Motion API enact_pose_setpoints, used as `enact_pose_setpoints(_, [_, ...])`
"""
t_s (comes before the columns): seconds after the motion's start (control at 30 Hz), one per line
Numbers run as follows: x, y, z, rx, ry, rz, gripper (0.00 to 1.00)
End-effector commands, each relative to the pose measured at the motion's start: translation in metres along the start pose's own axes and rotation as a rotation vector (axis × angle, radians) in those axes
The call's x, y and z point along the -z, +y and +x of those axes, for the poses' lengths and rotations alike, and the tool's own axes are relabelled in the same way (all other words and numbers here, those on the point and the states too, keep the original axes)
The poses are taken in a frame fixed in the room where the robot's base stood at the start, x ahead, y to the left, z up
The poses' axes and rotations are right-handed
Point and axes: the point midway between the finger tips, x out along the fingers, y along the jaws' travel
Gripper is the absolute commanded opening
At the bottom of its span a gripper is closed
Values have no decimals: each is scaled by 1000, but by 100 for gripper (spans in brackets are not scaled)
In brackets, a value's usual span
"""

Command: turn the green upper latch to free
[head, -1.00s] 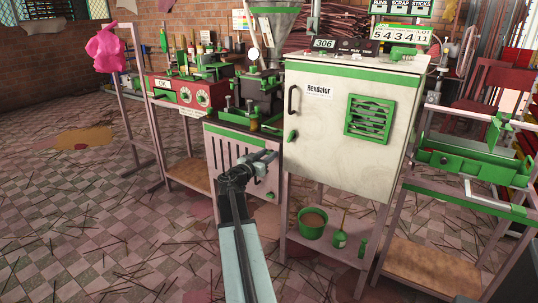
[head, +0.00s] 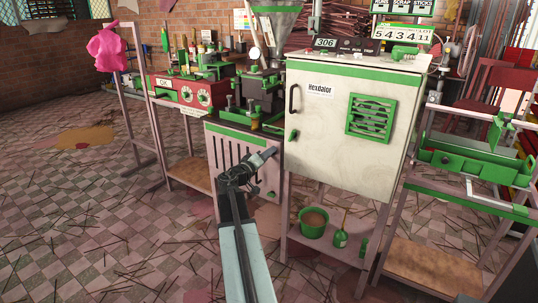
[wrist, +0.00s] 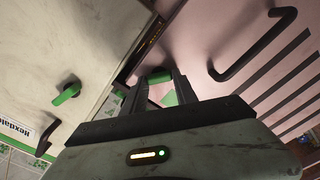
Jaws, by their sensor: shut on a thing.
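The slotted pale panel (head: 226,162) stands under the extruder, left of the white cabinet. My gripper (head: 272,153) is at its right-hand upper part in the head view and hides the spot behind it. In the wrist view my gripper's two dark fingers (wrist: 162,88) close on a green latch (wrist: 168,99), seen between them near the panel's edge. Its exact angle is partly hidden by the fingers. Another green piece (head: 271,194) shows lower on the same panel.
The white cabinet (head: 345,130) stands close on the right. It has its own green latch (head: 293,135), also in the wrist view (wrist: 66,94), and a black handle (head: 293,99). A dark bent handle (wrist: 250,50) sticks out of the panel beside my fingers. Sticks litter the floor.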

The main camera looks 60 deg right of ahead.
Motion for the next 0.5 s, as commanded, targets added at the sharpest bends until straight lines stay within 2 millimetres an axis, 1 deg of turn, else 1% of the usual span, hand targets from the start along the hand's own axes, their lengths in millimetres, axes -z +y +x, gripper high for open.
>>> enact_pose_setpoints(0.2, [0,-1,-1,1,0,-160,0])
enact_pose_setpoints(0.5, [0,-2,0,1,1,-302,0])
